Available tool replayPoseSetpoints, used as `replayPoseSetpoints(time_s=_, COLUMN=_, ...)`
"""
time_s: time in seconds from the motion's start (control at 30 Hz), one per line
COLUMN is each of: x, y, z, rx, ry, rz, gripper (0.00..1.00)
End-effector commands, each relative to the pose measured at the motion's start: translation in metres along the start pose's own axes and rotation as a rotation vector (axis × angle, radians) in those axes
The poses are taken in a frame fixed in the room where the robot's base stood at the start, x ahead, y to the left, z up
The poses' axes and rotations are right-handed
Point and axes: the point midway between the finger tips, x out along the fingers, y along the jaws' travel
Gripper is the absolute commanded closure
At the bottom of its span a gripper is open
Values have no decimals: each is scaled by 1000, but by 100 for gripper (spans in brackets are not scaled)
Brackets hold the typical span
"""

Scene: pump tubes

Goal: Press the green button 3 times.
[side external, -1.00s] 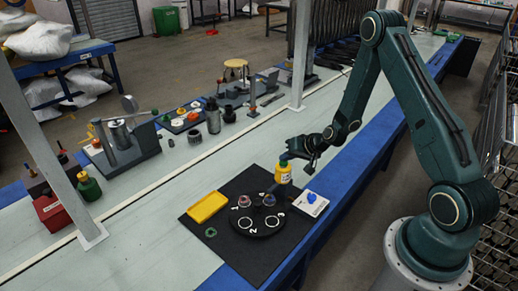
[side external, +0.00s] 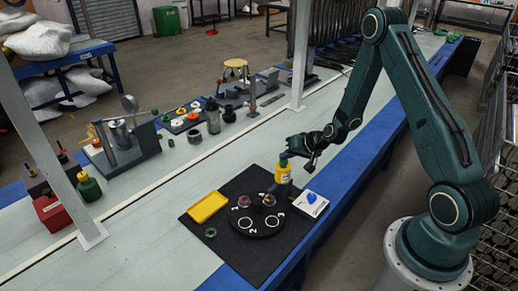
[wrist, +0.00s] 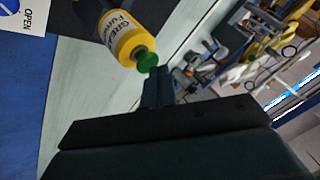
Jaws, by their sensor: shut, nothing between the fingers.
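A yellow bottle with dark lettering (side external: 283,172) stands on the black mat, beside the round black disc. Its round green top (side external: 284,160) is the green button; it also shows in the wrist view (wrist: 147,62). My gripper (side external: 290,151) is over the bottle's top in the side view. In the wrist view my gripper's fingers (wrist: 158,88) are together, empty, and lie right beside the green top in the picture. I cannot tell whether they touch it.
The black disc (side external: 246,231) with numbered spots carries small tubes. A yellow tray (side external: 207,206), a green ring (side external: 210,232) and a white card with a blue knob (side external: 311,203) lie around it. Tools stand along the far side of the bench.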

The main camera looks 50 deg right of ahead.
Motion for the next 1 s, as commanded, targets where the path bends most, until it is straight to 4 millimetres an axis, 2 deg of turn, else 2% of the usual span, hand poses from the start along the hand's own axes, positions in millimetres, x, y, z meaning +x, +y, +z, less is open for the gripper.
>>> replayPoseSetpoints(time_s=0.47, x=-3, y=-2, z=-2, rx=-1, ry=0, rz=0, gripper=100)
replayPoseSetpoints(time_s=1.0, x=-27, y=-20, z=-20, rx=-2, ry=2, rz=-1, gripper=100)
